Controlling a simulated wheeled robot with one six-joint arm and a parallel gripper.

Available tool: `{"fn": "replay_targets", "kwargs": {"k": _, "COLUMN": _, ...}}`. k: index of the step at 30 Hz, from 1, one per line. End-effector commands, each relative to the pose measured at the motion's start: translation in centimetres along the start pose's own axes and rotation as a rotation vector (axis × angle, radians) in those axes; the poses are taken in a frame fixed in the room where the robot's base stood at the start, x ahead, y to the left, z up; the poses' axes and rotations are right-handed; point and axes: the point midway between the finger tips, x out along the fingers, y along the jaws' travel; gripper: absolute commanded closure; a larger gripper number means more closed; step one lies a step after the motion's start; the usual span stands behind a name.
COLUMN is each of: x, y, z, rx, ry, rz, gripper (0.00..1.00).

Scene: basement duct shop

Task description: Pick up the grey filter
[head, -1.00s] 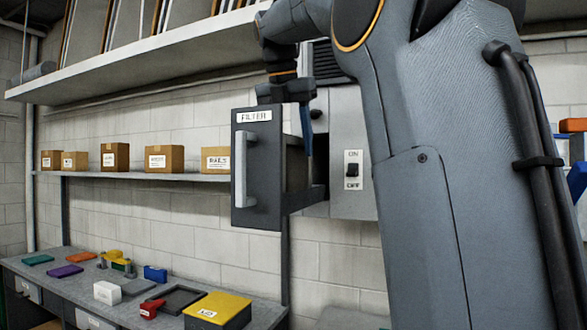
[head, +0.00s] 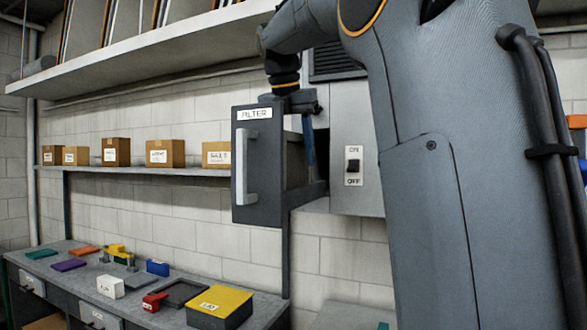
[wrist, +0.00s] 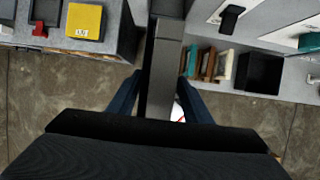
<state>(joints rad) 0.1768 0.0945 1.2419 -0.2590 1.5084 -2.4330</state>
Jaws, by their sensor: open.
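A dark grey drawer (head: 262,180) labelled FILTER, with a pale upright handle, stands pulled out from the wall cabinet in the head view. My gripper (head: 309,160) points down just behind its front panel, with a blue finger reaching into the drawer space. In the wrist view my gripper (wrist: 160,77) is open, its two blue fingers on either side of a long grey block (wrist: 160,85). This block looks like the grey filter, but I cannot tell it surely from the drawer's own parts. The drawer's front and side hide its contents in the head view.
The wall cabinet (head: 355,120) with an ON/OFF switch stands right of the drawer. A shelf (head: 130,171) with cardboard boxes is at the left. Below, a workbench (head: 140,300) holds a yellow-topped box (head: 222,302) and several small coloured items. A high shelf (head: 150,50) hangs above.

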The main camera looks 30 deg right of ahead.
Motion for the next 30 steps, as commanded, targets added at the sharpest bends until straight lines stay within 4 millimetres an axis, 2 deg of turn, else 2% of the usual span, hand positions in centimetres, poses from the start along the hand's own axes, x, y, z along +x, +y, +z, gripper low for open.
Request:
{"fn": "replay_targets", "kwargs": {"k": 9, "x": 0.05, "y": -0.01, "z": -0.02, "rx": 0.0, "ry": 0.0, "rz": 0.0, "gripper": 0.56}}
{"fn": "replay_targets", "kwargs": {"k": 17, "x": 0.04, "y": -0.01, "z": -0.02, "rx": 0.0, "ry": 0.0, "rz": 0.0, "gripper": 1.0}}
{"fn": "replay_targets", "kwargs": {"k": 25, "x": -0.07, "y": -0.01, "z": 0.03, "rx": 0.0, "ry": -0.001, "rz": 0.0, "gripper": 1.0}}
{"fn": "replay_targets", "kwargs": {"k": 30, "x": -0.84, "y": 0.04, "z": 0.4, "rx": 0.001, "ry": -0.002, "rz": 0.001, "gripper": 1.0}}
